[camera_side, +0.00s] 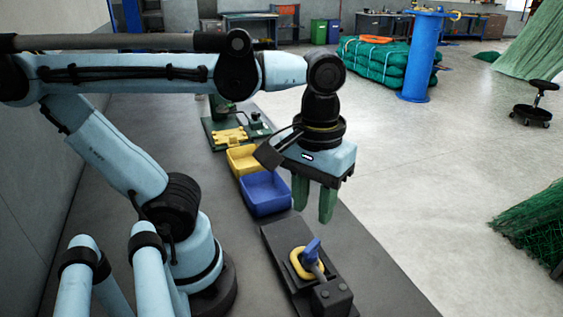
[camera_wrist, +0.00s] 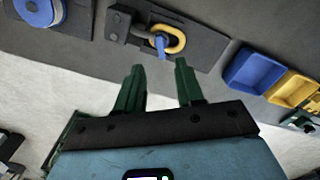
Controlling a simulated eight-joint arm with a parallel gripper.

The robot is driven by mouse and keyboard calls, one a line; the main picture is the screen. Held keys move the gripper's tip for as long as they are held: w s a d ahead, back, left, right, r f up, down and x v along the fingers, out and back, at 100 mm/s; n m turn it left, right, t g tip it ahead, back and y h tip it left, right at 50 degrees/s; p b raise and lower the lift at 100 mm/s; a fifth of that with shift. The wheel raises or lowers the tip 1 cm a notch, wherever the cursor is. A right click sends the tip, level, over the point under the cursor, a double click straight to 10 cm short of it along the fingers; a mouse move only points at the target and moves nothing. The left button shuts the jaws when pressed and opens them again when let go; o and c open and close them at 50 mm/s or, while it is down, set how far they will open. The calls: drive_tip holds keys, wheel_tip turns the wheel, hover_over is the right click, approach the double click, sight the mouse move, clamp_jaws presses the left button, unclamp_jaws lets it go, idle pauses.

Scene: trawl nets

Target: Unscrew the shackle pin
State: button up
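A yellow ring-shaped shackle (camera_side: 306,263) sits on a dark fixture plate (camera_side: 281,240) on the bench. A blue pin head (camera_side: 312,250) stands up at it; the rest of the pin is hard to make out. In the wrist view the yellow shackle (camera_wrist: 168,38) and the blue pin head (camera_wrist: 160,44) show above the fingertips. My gripper (camera_side: 314,215) points down above the plate, with two green fingers apart and nothing between them. The fingers also show spread in the wrist view (camera_wrist: 160,68). They are clear of the shackle and the pin.
A blue bin (camera_side: 265,207) and a yellow bin (camera_side: 243,172) stand behind the fixture plate. A green-based device (camera_side: 222,143) with yellow parts is farther back. A blue round object (camera_wrist: 38,10) lies at the wrist view's upper left.

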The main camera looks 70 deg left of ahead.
drive_tip(key=shift+r, duration=1.5)
drive_tip(key=w+a+f+m+t, duration=0.6)
drive_tip(key=w+t, duration=0.1)
drive_tip(key=w, duration=0.1)
drive_tip(key=shift+w+f, duration=0.3)
drive_tip(key=shift+f, duration=0.05)
